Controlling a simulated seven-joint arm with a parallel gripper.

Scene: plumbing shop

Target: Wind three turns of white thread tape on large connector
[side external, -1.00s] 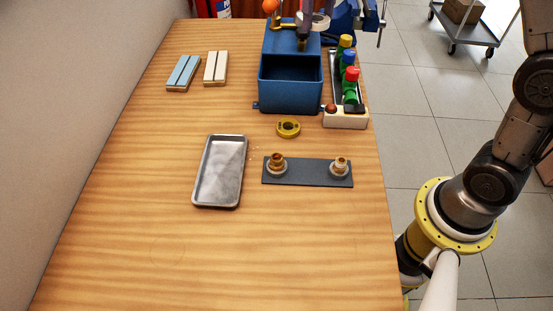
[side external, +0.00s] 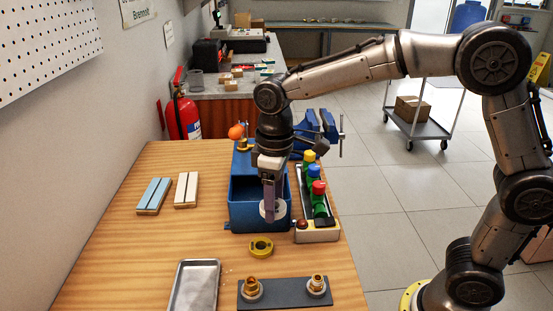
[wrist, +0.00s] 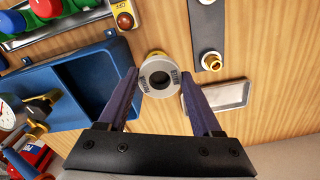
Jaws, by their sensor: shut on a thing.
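My gripper (side external: 269,205) is shut on a white tape roll (side external: 267,212), which hangs in front of the blue bin's opening. In the wrist view the roll (wrist: 158,76) sits between the two purple fingers, its dark centre hole and printed face towards the camera. Two brass connectors stand on a dark plate (side external: 284,294): the left one (side external: 251,287) looks larger than the right one (side external: 316,284). One connector (wrist: 211,61) also shows on the plate in the wrist view. The roll is apart from both connectors. No white tape is discernible on their threads.
A yellow ring (side external: 261,247) lies on the table between the blue bin (side external: 244,215) and the plate. A metal tray (side external: 195,288) is left of the plate. A box with a button (side external: 316,231) and coloured valves stand right of the bin. The table's left side is mostly clear.

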